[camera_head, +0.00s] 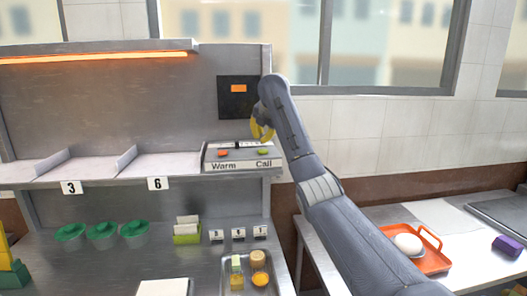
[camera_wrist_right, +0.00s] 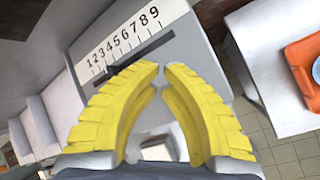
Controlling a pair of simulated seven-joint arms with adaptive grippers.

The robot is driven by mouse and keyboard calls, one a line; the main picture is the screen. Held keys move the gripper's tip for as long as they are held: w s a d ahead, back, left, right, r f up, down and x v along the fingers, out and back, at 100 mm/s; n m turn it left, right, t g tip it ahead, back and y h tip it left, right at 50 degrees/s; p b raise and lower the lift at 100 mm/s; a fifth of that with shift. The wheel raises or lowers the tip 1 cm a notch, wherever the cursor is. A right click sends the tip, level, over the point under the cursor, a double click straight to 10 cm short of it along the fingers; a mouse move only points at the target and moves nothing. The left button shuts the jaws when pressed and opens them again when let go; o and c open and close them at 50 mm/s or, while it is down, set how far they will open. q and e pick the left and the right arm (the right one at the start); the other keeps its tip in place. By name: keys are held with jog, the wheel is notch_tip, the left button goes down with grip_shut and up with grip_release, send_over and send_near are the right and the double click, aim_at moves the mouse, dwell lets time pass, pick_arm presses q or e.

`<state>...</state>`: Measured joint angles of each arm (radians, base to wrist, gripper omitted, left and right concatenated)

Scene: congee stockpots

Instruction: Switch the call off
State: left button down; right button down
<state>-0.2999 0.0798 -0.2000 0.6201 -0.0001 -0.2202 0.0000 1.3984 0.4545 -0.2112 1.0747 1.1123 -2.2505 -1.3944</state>
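The control box (camera_head: 243,165) on the shelf's right end is labelled Warm and Call. An orange-red switch (camera_head: 223,153) sits above Warm and a green switch (camera_head: 263,152) above Call. My right gripper (camera_head: 262,131) is just above and behind the Call side; touching cannot be told. In the wrist view its yellow fingers (camera_wrist_right: 163,68) are brought together at the tips, with nothing seen between them. That view shows a number scale (camera_wrist_right: 125,40) and a dark slot (camera_wrist_right: 140,60) beyond the fingertips; neither switch can be made out there. My left gripper is not in view.
A dark panel (camera_head: 238,97) with an orange display is on the wall above the box. Green bowls (camera_head: 103,230) and a metal tray (camera_head: 226,285) with food are on the counter below. An orange tray (camera_head: 436,262) lies on the right table.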

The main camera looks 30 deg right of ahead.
jog(key=shift+r, duration=2)
